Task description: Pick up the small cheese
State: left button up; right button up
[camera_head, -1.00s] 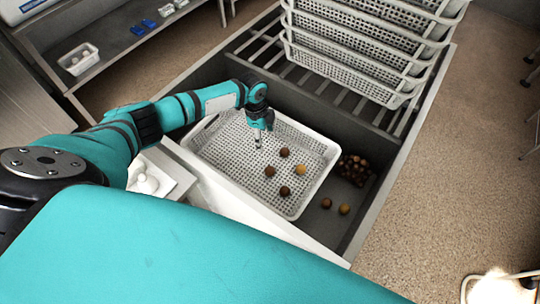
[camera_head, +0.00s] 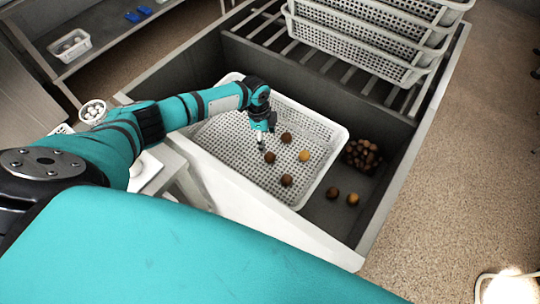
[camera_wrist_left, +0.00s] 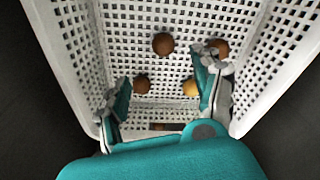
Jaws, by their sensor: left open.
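No object is clearly a small cheese; the candidates are small round balls in a white perforated basket (camera_head: 223,155). One is yellow-orange (camera_head: 304,156). The others are brown: an upper ball (camera_head: 286,138), a left ball (camera_head: 269,157) and a lower ball (camera_head: 286,180). My left gripper (camera_head: 261,146) points down over the basket, just left of the balls, open with nothing between its fingers. In the wrist view, the left gripper (camera_wrist_left: 162,88) has its fingers spread, with the yellow ball (camera_wrist_left: 190,88) beside the right finger. That finger partly covers one brown ball. My right gripper is not in view.
A dark container of brown balls (camera_head: 362,154) stands right of the basket. A brown ball (camera_head: 332,192) and a yellow ball (camera_head: 352,199) lie outside it. Stacked white baskets (camera_head: 360,50) stand behind on slats. The basket's rim surrounds my gripper.

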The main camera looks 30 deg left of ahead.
aim_at(270, 155)
pick_arm(q)
jog(key=f+b, duration=0.4)
jog(key=f, duration=0.1)
jog(key=d+f+b, duration=0.1)
jog(key=f+b, duration=0.1)
jog(key=f, duration=0.1)
jog(key=shift+w, duration=0.2)
jog(key=f+b, duration=0.5)
jog(key=shift+w+d, duration=0.1)
jog(key=shift+w, duration=0.25)
jog(key=shift+r, duration=0.1)
jog(key=shift+c, duration=0.2)
jog(key=c, duration=1.2)
